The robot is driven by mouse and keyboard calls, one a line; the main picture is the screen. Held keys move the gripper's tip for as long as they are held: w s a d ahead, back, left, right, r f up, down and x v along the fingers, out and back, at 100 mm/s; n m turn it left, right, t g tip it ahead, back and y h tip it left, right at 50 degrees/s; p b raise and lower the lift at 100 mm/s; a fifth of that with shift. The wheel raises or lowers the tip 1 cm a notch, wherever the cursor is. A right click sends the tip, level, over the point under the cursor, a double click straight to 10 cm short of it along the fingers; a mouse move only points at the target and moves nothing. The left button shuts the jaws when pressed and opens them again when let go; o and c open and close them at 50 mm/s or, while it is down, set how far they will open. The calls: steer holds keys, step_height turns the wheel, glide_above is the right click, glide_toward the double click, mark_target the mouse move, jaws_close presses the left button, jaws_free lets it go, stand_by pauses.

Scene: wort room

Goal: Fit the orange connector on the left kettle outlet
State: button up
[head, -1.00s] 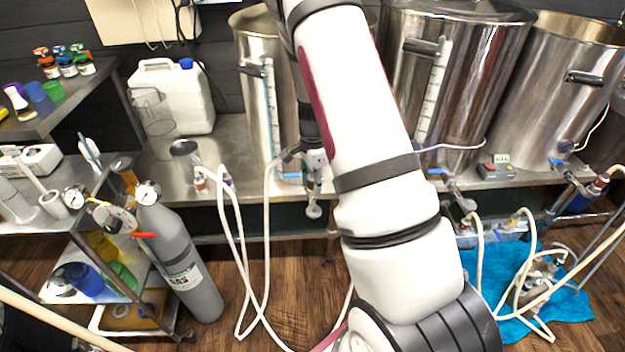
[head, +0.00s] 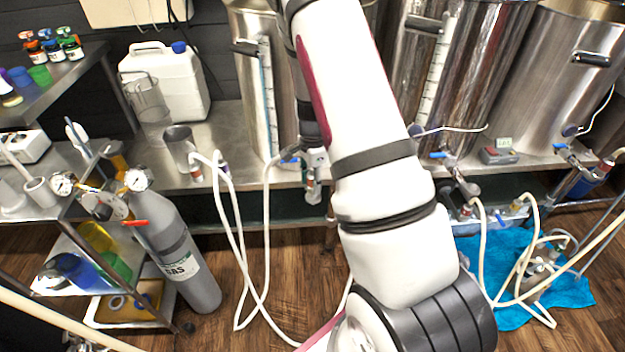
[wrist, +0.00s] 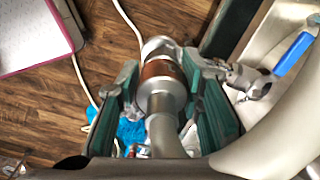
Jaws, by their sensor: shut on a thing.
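My gripper (wrist: 165,95) is shut on a silver connector with an orange-brown band (wrist: 160,72), its teal fingers on either side. The orange connector's far end is a silver collar; a curved metal part runs back from it. The left kettle outlet (wrist: 250,82), a metal valve with a blue lever, is just right of the right finger in the wrist view. I see no join between connector and outlet. In the head view my gripper (head: 314,178) is below and right of the left kettle (head: 249,85), by its outlet's blue lever; my arm hides part of this area.
Pale hoses (head: 267,220) hang to the wooden floor. Other hose ends (head: 197,172) lie at the bench edge by a metal cup (head: 179,146). A gas cylinder (head: 178,255) stands at left. Two more kettles (head: 560,85) and a blue mat (head: 480,250) are at right.

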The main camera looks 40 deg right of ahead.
steer(key=shift+f+b, duration=0.9)
steer(key=shift+f, duration=0.45)
stand_by(0.3)
steer(key=o, duration=1.3)
steer(key=shift+o, duration=0.2)
step_height(320, 180, up, 12)
steer(key=shift+r, duration=0.1)
